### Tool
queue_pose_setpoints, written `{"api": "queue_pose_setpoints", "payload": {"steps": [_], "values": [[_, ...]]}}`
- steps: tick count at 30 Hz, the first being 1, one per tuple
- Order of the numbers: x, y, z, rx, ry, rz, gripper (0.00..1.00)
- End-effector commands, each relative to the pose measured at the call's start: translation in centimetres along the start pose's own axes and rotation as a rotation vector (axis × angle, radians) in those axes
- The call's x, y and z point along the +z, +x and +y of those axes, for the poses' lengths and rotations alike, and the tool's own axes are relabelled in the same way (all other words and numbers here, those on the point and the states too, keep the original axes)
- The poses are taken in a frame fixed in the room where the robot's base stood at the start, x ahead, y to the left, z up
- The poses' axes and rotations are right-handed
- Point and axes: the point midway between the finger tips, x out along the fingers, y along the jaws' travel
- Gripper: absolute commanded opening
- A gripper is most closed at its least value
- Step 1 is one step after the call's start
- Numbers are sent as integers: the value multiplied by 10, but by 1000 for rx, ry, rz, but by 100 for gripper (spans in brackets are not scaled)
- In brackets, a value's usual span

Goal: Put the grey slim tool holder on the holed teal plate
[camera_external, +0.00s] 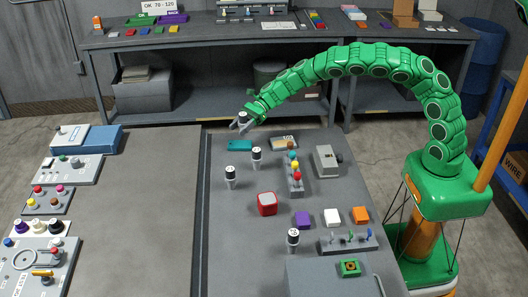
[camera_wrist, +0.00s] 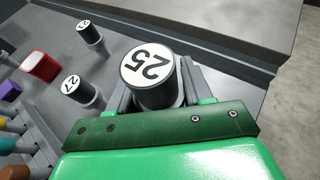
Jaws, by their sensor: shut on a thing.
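My gripper (camera_external: 240,124) is shut on a grey cylinder with a black band and a white top marked 25, which I take to be the grey slim tool holder (camera_wrist: 153,72). It is held above the table's far edge. The teal plate (camera_external: 240,146) lies flat on the table, below and apart from the gripper in the external view. Its holes are too small to make out. The plate cannot be seen in the wrist view. Two similar cylinders (camera_external: 256,157) (camera_external: 230,176) stand upright nearer the camera, and another (camera_external: 293,240) stands farther forward.
A beige-topped piece (camera_external: 284,142) lies right of the plate. A rack of coloured balls (camera_external: 294,172), a grey box (camera_external: 327,161) and a red block (camera_external: 267,204) stand nearby. Coloured cubes and a switch panel (camera_external: 347,241) are nearer.

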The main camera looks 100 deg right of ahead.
Motion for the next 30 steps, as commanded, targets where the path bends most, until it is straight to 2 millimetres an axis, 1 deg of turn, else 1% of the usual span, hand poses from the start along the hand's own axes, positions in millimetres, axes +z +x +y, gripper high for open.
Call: {"api": "queue_pose_setpoints", "payload": {"steps": [6, 14, 20, 24, 27, 30], "values": [[-9, 10, -7, 2, 4, -2, 3], [-11, 13, -10, 1, 2, -1, 3], [-16, 19, -15, 0, 2, -2, 3], [-34, 27, -14, 1, 5, -2, 3], [-42, 30, -14, 1, 4, -2, 3], [-44, 31, -14, 1, 2, -2, 3]]}}
